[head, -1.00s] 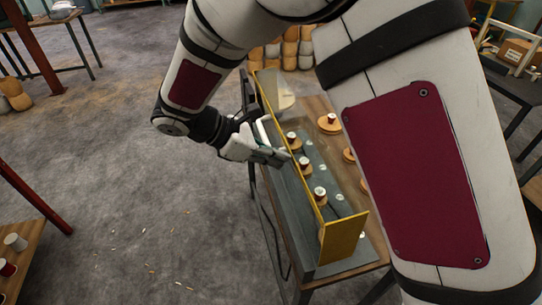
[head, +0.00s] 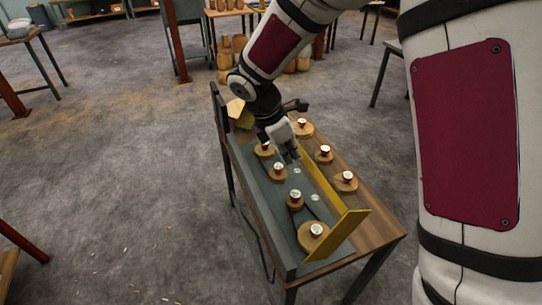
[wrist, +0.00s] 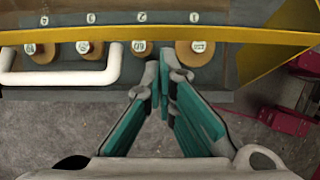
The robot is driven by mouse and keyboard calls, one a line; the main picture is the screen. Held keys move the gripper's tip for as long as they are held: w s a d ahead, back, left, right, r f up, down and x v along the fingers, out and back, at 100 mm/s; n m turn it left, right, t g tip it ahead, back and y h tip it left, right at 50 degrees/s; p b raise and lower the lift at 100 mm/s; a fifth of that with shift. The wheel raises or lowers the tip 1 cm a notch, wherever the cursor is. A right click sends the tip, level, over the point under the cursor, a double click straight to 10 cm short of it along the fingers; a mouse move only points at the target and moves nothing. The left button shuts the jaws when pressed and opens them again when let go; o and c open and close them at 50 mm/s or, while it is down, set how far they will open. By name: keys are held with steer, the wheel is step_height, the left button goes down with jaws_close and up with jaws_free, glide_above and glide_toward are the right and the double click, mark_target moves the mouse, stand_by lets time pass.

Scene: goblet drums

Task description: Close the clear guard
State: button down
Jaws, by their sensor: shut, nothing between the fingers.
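The clear guard shows as a yellow-edged frame (head: 323,188) with a yellow end plate (head: 337,235) at the bench's near end. Its clear panel is hard to make out. In the head view the long bar appears between two rows of wooden pulleys; it crosses the wrist view (wrist: 150,36) near the top. A white handle (wrist: 60,79) hangs from the bar at left in the wrist view. My gripper (head: 290,157) is shut and empty over the bench. In the wrist view its fingertips (wrist: 160,60) are just right of the handle, close below the bar; contact cannot be told.
Several pulleys (head: 295,197) stand on the grey bed (head: 262,195) of the wooden bench (head: 379,229). More drums (head: 224,65) stand on the floor behind. Open floor (head: 130,190) lies left of the bench. Red parts (wrist: 290,120) lie at the wrist view's right.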

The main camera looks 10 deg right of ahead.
mark_target(325, 158)
steer(key=w+d+f+y, duration=0.1)
steer(key=d+f+y, duration=0.1)
steer(key=d, duration=0.1)
steer(key=w+d+f+g+y, duration=0.1)
steer(key=d+f+y, duration=0.1)
steer(key=d, duration=0.2)
steer(key=w+d+f+y, duration=0.1)
steer(key=d+f+y, duration=0.1)
steer(key=d, duration=0.1)
steer(key=shift+d+g+p, duration=0.25)
steer(key=shift+g+p, duration=0.05)
steer(key=shift+p, duration=0.1)
steer(key=w+d+f+g+y+b, duration=0.1)
steer(key=d+f+y+b, duration=0.2)
steer(key=f, duration=0.3)
steer(key=w+d+f+g+y+b, duration=0.1)
steer(key=d+f+y+b, duration=0.2)
steer(key=f, duration=0.4)
steer(key=shift+d+f+y+b, duration=0.15)
steer(key=shift+d+y+b, duration=0.1)
steer(key=shift+y+b, duration=0.55)
steer(key=shift+s, duration=0.1)
